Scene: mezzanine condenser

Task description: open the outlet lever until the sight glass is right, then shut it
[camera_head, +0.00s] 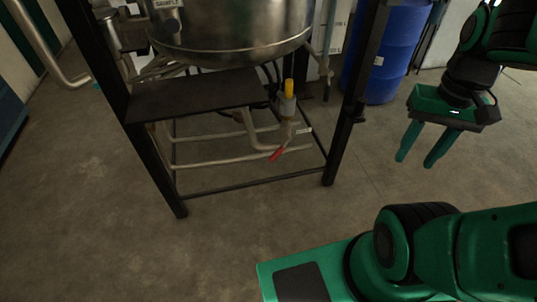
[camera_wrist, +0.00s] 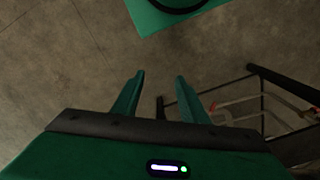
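The lever with a red tip (camera_head: 277,154) hangs below the steel vessel, on pipework inside a black frame, in the head view. A small white tag (camera_head: 304,131) is beside it, too small to read. Above it is an upright fitting with a yellow section (camera_head: 289,88), which may be the sight glass; its reading cannot be told. My gripper (camera_head: 414,162) is open and empty at the right, well apart from the lever. In the wrist view its open fingers (camera_wrist: 159,76) have only floor between their tips. The frame with a small reddish part shows at the right there.
The steel vessel (camera_head: 230,38) stands in the black frame (camera_head: 337,140), whose posts and low bars surround the pipework. A dark plate (camera_head: 195,95) lies left of the yellow fitting. A blue drum (camera_head: 388,55) stands behind at right. The concrete floor (camera_head: 90,230) in front is clear.

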